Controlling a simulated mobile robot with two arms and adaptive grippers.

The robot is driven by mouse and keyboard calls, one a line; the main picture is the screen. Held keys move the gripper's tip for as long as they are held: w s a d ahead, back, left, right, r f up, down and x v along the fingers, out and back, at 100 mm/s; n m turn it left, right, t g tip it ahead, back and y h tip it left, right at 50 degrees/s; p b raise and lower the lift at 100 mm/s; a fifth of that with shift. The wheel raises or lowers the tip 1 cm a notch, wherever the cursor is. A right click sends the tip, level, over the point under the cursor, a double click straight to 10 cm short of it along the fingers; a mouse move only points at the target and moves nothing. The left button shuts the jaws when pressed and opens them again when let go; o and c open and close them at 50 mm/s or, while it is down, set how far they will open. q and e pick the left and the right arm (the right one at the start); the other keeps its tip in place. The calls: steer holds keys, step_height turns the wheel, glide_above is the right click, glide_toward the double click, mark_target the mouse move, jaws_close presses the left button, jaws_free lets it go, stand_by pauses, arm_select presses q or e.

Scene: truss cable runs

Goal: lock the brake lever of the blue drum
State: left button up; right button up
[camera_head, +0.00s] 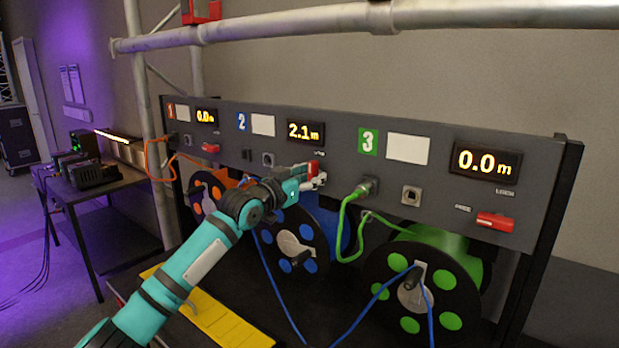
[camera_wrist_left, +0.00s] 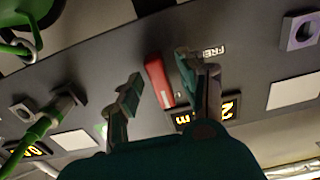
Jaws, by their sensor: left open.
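The blue drum (camera_head: 293,243) hangs under panel section 2, partly hidden behind my left arm. Its display (camera_head: 306,131) reads 2.1 m. Its red brake lever (camera_head: 314,168) is on the panel below that display, partly covered by my left gripper (camera_head: 313,179). In the left wrist view the red lever (camera_wrist_left: 158,80) shows between the two open fingers of the gripper (camera_wrist_left: 158,76), with a gap on both sides. A FREE label is beside the right finger. The LOCK label is not readable there. My right gripper is not in view.
The orange drum (camera_head: 208,190) and green drum (camera_head: 425,275) flank the blue one, with their own red levers. A green cable (camera_head: 345,215) plugs into the panel to the right. A blue cable crosses below. A scaffold pipe (camera_head: 290,22) runs above the panel.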

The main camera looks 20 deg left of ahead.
arm_select(q)
steer(key=v, duration=1.2)
